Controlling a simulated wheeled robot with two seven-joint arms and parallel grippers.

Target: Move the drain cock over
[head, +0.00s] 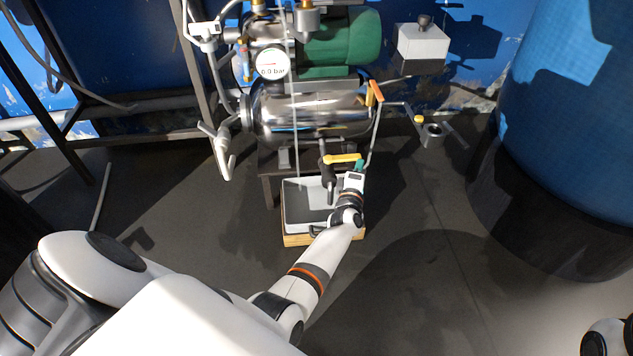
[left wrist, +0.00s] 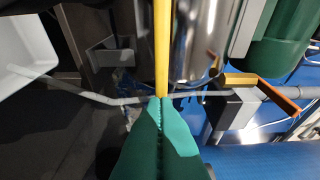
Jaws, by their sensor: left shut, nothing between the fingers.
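The drain cock hangs under the shiny steel tank, with a yellow lever (head: 343,158) lying roughly level and a dark body and spout (head: 327,181) below. My left gripper (head: 360,164) is at the lever's right end. In the left wrist view its teal fingertips (left wrist: 162,108) are shut together with nothing between them. The yellow lever (left wrist: 161,45) runs away from just beyond the tips there. I cannot tell whether the tips touch it. My right gripper is out of view.
A grey-white tray (head: 292,222) on a wooden base (head: 296,240) stands below the cock. A steel tank (head: 310,108) with a gauge (head: 272,64) is above. An orange-handled valve (head: 374,91) and thin pipe lie right of the cock. A large blue drum (head: 570,110) stands at right.

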